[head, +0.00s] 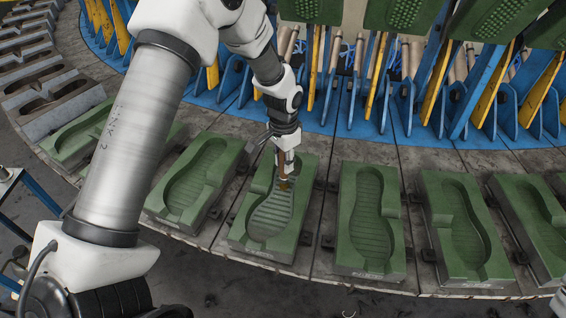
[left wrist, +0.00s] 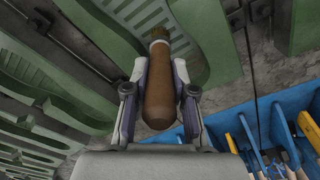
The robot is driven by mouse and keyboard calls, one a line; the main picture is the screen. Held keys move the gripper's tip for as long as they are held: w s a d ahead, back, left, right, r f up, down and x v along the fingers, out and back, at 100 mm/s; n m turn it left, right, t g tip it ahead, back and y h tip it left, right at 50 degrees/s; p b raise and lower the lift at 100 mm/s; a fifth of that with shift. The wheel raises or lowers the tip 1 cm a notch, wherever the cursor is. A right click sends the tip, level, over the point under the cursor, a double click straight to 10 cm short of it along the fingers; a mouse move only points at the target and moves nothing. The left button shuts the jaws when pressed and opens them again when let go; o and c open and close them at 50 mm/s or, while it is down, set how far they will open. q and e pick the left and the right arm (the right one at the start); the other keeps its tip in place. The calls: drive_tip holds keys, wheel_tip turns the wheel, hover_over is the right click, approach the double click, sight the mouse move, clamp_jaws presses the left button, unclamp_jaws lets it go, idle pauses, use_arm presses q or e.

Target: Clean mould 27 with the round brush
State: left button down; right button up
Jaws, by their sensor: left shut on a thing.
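My left gripper (head: 285,160) is shut on the round brush (head: 284,184), which hangs down over a green mould (head: 269,247) with a ribbed sole-shaped cavity. The brush's lower end is at the upper-middle part of that cavity; I cannot tell whether it touches the surface. In the left wrist view, the brush's brown wooden handle (left wrist: 160,90) lies between the two fingers (left wrist: 160,98), and the green mould (left wrist: 100,13) lies beyond it. No mould number is readable, so I cannot tell which one is 27. My right gripper is not in view.
More green moulds (head: 371,268) stand on both sides along the curved grey rotary table (head: 317,262). Behind are a blue ring (head: 330,130) with blue and yellow brackets and raised green lids (head: 490,20). Grey metal moulds (head: 62,105) stand at the far left.

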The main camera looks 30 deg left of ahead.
use_arm(q)
drive_tip(key=w+a, duration=0.2)
drive_tip(key=w, duration=0.5)
drive_tip(key=shift+w+a, duration=0.35)
drive_tip(key=shift+s, duration=0.1)
drive_tip(key=shift+s+d+p, duration=0.4)
drive_tip(key=shift+s+d, duration=0.05)
drive_tip(key=shift+s, duration=0.8)
drive_tip(key=shift+s+d+p, duration=0.4)
drive_tip(key=shift+s+d, duration=0.05)
drive_tip(key=shift+s, duration=0.85)
drive_tip(key=shift+s+d+p, duration=0.4)
drive_tip(key=shift+s+d, duration=0.05)
drive_tip(key=shift+s, duration=0.8)
drive_tip(key=shift+s, duration=0.25)
drive_tip(key=s+d, duration=0.2)
drive_tip(key=s, duration=0.5)
drive_tip(key=shift+s, duration=0.15)
